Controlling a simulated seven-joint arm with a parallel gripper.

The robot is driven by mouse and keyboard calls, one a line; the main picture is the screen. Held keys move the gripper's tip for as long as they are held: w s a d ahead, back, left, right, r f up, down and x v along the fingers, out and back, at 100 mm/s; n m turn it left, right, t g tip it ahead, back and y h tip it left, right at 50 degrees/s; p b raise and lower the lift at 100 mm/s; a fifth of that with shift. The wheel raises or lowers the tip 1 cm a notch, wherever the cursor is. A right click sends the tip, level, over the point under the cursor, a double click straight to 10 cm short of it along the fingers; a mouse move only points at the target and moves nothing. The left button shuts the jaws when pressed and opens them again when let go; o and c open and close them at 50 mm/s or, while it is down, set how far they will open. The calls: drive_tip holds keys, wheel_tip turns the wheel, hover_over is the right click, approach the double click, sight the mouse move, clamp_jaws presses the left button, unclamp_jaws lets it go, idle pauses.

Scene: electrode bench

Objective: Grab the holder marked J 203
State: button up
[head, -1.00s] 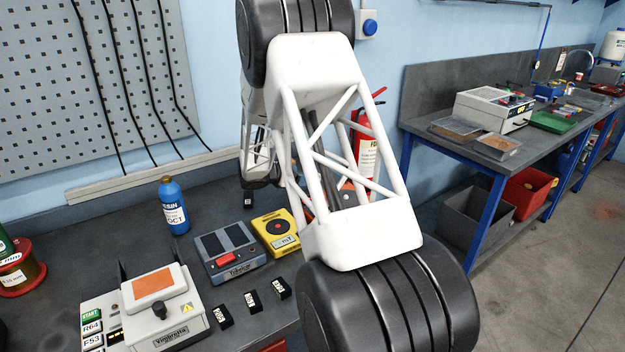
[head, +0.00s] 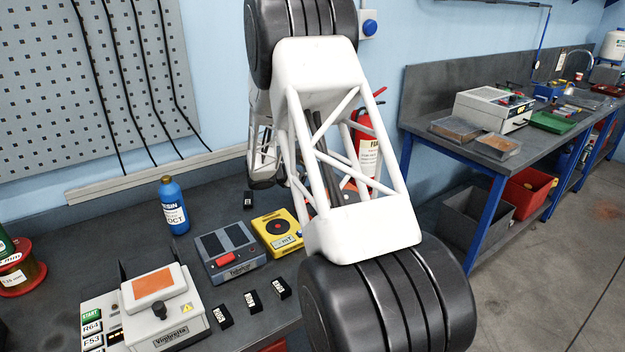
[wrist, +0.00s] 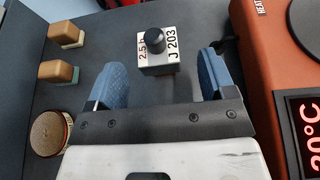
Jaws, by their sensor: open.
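The holder marked J 203 (wrist: 158,66) shows in the wrist view as a small grey block with a round black knob and white labels reading "2.5 h" and "J 203". It stands upright on the dark bench top. My gripper (wrist: 163,76) is open, with one blue finger to each side of the holder's line and clear gaps between. The holder appears at or just beyond the fingertips; I cannot tell the exact depth. In the head view my arm covers the middle, and I cannot make out the J 203 holder there.
An orange heater with a red display (wrist: 302,130) stands close right of my gripper. Two tan-topped blocks (wrist: 66,34) (wrist: 58,72) and a round brown-topped piece (wrist: 48,132) lie left. In the head view, a yellow device (head: 278,233), blue bottle (head: 173,205) and small black blocks (head: 252,302) occupy the bench.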

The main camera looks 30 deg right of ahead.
drive_tip(key=shift+x, duration=2.6)
drive_tip(key=shift+w, duration=0.1)
drive_tip(key=shift+r, duration=0.1)
drive_tip(key=c, duration=1.3)
drive_tip(key=shift+r, duration=5)
